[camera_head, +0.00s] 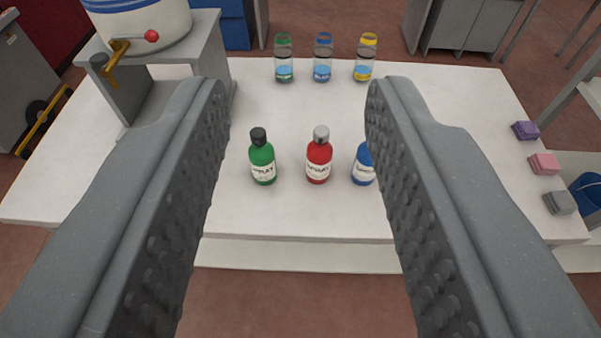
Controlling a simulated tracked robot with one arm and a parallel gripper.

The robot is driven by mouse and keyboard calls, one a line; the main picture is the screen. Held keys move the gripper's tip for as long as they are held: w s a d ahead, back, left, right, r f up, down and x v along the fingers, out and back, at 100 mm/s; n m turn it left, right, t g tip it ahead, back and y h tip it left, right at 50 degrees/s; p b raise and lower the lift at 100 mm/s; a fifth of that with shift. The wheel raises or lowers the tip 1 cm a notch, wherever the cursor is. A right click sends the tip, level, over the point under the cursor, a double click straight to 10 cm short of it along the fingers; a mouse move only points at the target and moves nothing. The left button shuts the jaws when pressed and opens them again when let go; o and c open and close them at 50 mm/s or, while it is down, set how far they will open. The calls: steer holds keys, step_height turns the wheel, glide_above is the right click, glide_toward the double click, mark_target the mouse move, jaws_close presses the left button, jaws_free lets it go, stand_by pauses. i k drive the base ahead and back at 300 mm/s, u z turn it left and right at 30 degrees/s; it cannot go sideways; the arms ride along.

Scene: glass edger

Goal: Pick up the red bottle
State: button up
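The red bottle (319,163) stands upright on the white table (300,220), with a grey cap and a white label. It is in the middle of a row, between a green bottle (263,162) with a black cap on its left and a blue bottle (364,165) on its right. My right finger hides part of the blue bottle. My gripper (298,95) is open and empty, its two ridged grey fingers spread wide on either side of the view. The red bottle shows in the gap between them, apart from both fingers.
Three clear jars with green (284,58), blue (323,58) and yellow (366,58) lids stand at the table's back. A white tank (138,22) with a tap is on a grey stand at left. Purple (525,130), pink (544,163) and grey (560,202) blocks lie at right.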

mark_target(318, 157)
steer(key=z, duration=0.2)
steer(key=i, duration=0.9)
steer(key=u, duration=0.1)
